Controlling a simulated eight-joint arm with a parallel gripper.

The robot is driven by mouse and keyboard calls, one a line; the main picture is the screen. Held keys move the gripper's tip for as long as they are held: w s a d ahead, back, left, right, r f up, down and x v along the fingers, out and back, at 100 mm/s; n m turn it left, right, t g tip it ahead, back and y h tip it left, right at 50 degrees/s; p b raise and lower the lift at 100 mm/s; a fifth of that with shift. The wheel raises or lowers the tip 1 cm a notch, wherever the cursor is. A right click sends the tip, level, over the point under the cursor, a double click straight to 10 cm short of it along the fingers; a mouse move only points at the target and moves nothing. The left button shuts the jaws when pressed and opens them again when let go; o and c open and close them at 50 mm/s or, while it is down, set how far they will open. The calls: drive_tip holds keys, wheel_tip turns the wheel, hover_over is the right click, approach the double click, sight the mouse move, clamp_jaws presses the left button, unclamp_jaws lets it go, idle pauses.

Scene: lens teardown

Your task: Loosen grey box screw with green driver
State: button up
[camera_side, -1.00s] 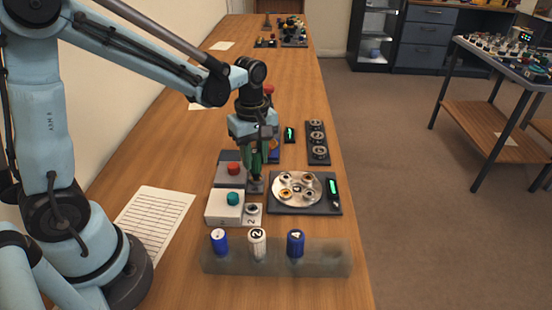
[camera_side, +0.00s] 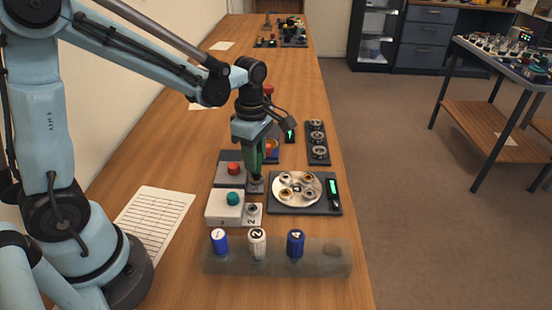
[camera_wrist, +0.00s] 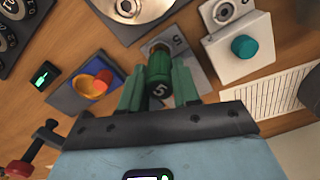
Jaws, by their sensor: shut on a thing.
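My gripper (camera_side: 255,155) is shut on the green driver, which stands upright. The driver (camera_wrist: 159,70) shows in the wrist view between the two green fingers, with a white 5 on its end. The grey box (camera_side: 229,170) has a red button on top and a small grey plate (camera_side: 255,187) at its right side. The driver's lower end is over this plate and seems to meet it. The plate, marked 5, also shows in the wrist view (camera_wrist: 190,62). The screw is hidden under the driver.
A white box (camera_side: 222,208) with a teal button stands in front. A round tray (camera_side: 297,204) of parts lies to the right. A rack (camera_side: 280,268) with several blue and white drivers is nearest. A paper sheet (camera_side: 155,225) lies left; a blue box (camera_wrist: 75,97) is close behind.

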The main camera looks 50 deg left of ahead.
idle(0.3)
drive_tip(key=shift+n, duration=1)
drive_tip(key=shift+r, duration=0.9)
drive_tip(key=shift+r, duration=1.4)
drive_tip(key=shift+d, duration=0.1)
